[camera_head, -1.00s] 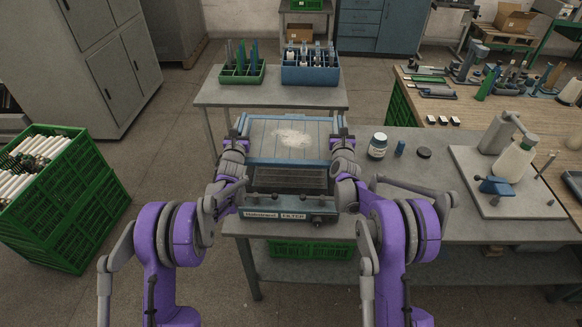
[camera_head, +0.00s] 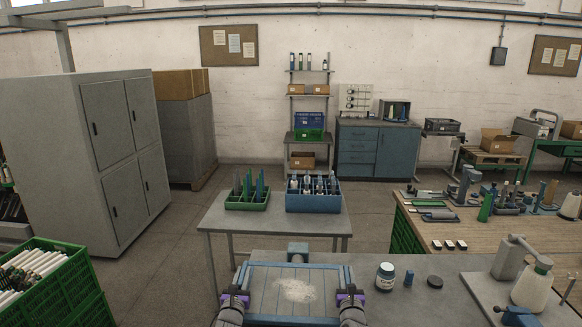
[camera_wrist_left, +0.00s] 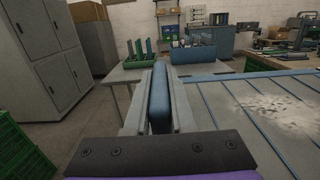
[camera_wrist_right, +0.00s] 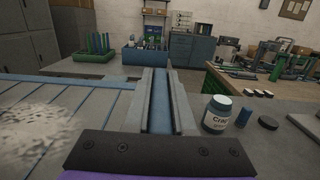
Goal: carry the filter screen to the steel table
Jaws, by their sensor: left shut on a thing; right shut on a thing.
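The filter screen (camera_head: 325,290) is a flat blue-framed panel with a whitish dusty patch, low in the head view. My left gripper (camera_head: 236,297) is shut on its left frame bar, and my right gripper (camera_head: 351,297) is shut on its right frame bar. The left wrist view shows the bar between the fingers (camera_wrist_left: 160,80), and the right wrist view shows the same on the other side (camera_wrist_right: 160,90). The screen looks roughly level; its height over the surface below cannot be told. A grey metal table (camera_head: 275,226) stands beyond it.
The grey table holds a green bin (camera_head: 247,203) and a blue divided bin (camera_head: 313,202); its front part is bare. A green crate (camera_head: 60,295) is at left.

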